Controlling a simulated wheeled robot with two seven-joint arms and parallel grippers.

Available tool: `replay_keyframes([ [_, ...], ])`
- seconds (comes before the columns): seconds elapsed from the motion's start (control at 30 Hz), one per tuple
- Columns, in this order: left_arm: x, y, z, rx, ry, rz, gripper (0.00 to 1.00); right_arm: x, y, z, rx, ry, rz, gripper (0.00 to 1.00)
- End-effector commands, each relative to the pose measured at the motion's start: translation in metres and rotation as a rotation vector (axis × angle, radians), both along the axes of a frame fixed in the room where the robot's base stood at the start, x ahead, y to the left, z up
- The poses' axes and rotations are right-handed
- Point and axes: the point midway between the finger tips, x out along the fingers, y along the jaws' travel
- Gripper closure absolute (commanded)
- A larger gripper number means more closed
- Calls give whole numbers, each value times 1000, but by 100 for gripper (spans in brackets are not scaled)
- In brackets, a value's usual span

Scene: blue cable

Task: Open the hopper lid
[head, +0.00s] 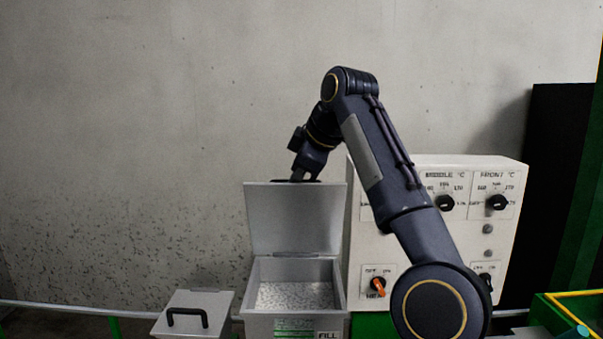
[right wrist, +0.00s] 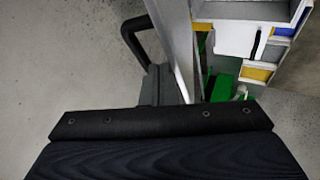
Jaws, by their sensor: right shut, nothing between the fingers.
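The hopper (head: 294,318) is a light grey box labelled FILL, with pale granules inside. Its lid (head: 295,220) stands open, roughly upright at the back of the hopper, with its inner face towards me. My right gripper (head: 297,179) is at the top edge of the lid, partly hidden behind it, shut with nothing held. In the right wrist view the lid (right wrist: 179,40) shows nearly edge-on, with its black handle (right wrist: 131,40) on the left side. The gripper's fingers (right wrist: 168,88) are close to the handle and the lid; whether they touch is unclear. My left gripper is out of view.
A smaller grey box (head: 205,300) with a black handle on its closed top stands left of the hopper. A white control panel (head: 460,235) with knobs stands right, partly behind my right arm. A concrete wall (head: 150,120) is behind. A green, yellow-edged bin (head: 560,312) sits lower right.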

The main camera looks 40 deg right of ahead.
Motion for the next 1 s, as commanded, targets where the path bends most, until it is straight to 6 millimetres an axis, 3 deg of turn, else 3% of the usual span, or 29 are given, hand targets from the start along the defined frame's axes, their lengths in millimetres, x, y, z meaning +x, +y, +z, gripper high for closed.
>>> replay_keyframes([
  [0.27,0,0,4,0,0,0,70,1,-1,2,0,1,-1,100],
  [0.6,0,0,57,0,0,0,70,36,-30,13,3,4,-3,100],
  [0.73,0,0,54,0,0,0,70,45,-38,8,1,0,-1,100],
  [1.0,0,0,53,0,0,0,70,46,-39,6,0,1,0,100],
])
